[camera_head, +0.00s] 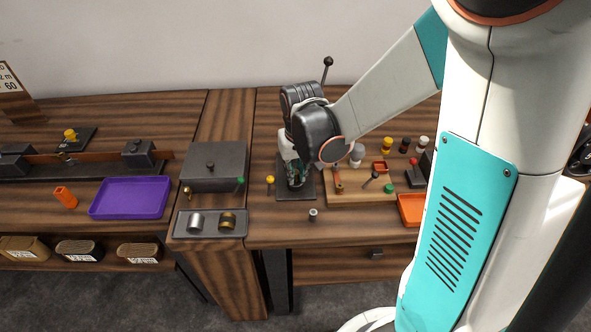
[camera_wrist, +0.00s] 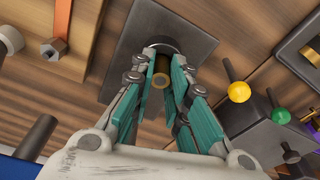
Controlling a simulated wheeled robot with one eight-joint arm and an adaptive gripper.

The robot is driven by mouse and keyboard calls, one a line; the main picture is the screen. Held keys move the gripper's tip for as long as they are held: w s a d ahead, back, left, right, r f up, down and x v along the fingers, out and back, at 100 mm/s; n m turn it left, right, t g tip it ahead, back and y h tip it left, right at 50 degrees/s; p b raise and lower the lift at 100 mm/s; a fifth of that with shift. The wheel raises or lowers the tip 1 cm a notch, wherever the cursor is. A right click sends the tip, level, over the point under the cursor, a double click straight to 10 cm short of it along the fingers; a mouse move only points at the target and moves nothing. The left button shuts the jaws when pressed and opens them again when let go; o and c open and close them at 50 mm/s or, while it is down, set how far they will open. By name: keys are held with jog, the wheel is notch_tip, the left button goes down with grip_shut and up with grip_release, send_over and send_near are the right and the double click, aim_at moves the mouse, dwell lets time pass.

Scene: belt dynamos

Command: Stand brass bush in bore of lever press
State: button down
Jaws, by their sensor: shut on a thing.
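The brass bush (camera_wrist: 158,82) shows end-on between the teal fingers of my gripper (camera_wrist: 161,76) in the wrist view. My gripper is shut on it. The dark plate of the lever press (camera_wrist: 128,42) lies beyond the fingers, with a dark round part (camera_wrist: 160,43) just past the bush. Whether the bush touches the bore I cannot tell. In the head view my gripper (camera_head: 294,182) points down over the press plate (camera_head: 309,190). A rod with a black ball (camera_head: 328,62) rises behind my arm. The bush is hidden there.
A grey tray (camera_head: 211,233) holds a silver ring and a brass ring. A dark block (camera_head: 212,165) stands left of the press. A yellow knob (camera_head: 270,180) is close to the plate. A wooden board (camera_head: 350,198) with tools lies at right. A purple tray (camera_head: 131,197) lies further left.

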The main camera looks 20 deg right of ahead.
jog(key=shift+f, duration=0.15)
jog(key=c, duration=1.5)
grip_release()
jog(key=shift+o, duration=0.2)
notch_tip(320, 180, up, 12)
jog(key=s, duration=0.2)
jog(key=s+r+t, duration=0.4)
jog(key=s+t, duration=0.1)
jog(key=s, duration=0.8)
jog(key=shift+r+n, duration=0.2)
jog(key=shift+n, duration=0.1)
